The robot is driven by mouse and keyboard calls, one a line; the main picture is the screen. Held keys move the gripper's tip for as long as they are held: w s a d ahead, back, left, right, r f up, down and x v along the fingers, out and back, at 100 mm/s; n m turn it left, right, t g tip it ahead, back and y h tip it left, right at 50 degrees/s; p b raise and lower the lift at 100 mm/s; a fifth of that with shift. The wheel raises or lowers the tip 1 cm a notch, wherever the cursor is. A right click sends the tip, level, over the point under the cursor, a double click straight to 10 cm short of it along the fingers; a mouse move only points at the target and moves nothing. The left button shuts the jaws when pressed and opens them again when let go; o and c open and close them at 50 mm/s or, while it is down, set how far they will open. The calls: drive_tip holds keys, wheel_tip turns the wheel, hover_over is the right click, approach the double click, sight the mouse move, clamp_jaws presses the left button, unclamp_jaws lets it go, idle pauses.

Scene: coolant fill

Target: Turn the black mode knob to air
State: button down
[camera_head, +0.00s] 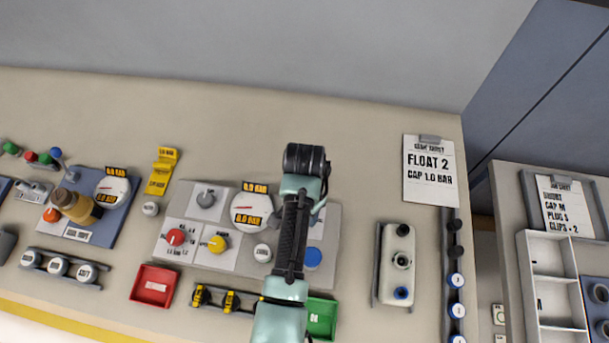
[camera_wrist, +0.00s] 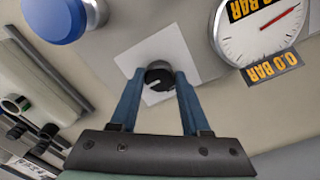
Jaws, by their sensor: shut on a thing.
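In the wrist view the black mode knob (camera_wrist: 157,75) sits on a white square plate (camera_wrist: 178,49). My gripper (camera_wrist: 160,80) has its two blue fingers on either side of the knob, closed on it. A small pale mark shows on the knob's face, but I cannot read which mode it points to. No mode lettering is readable on the plate. In the head view my arm covers the knob and the gripper tips.
A blue round cap (camera_head: 312,258) is right of my arm. A green tray (camera_head: 322,318) and red tray (camera_head: 153,285) lie in front.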

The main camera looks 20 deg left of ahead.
drive_tip(key=shift+r+n+p, duration=0.1)
drive_tip(key=shift+n+p, duration=0.2)
drive_tip(key=shift+n, duration=0.2)
drive_tip(key=n+p, duration=0.1)
drive_tip(key=n, duration=0.1)
drive_tip(key=shift+n+p, duration=0.3)
drive_tip(key=shift+n, duration=0.1)
drive_tip(key=n+p, duration=0.2)
drive_tip(key=n, duration=0.3)
drive_tip(key=n+p, duration=0.1)
drive_tip(key=n, duration=0.4)
drive_tip(key=shift+w, duration=0.1)
drive_tip(key=n, duration=0.4)
drive_tip(key=shift+p, duration=0.35)
drive_tip(key=shift+c, duration=1.9)
unclamp_jaws()
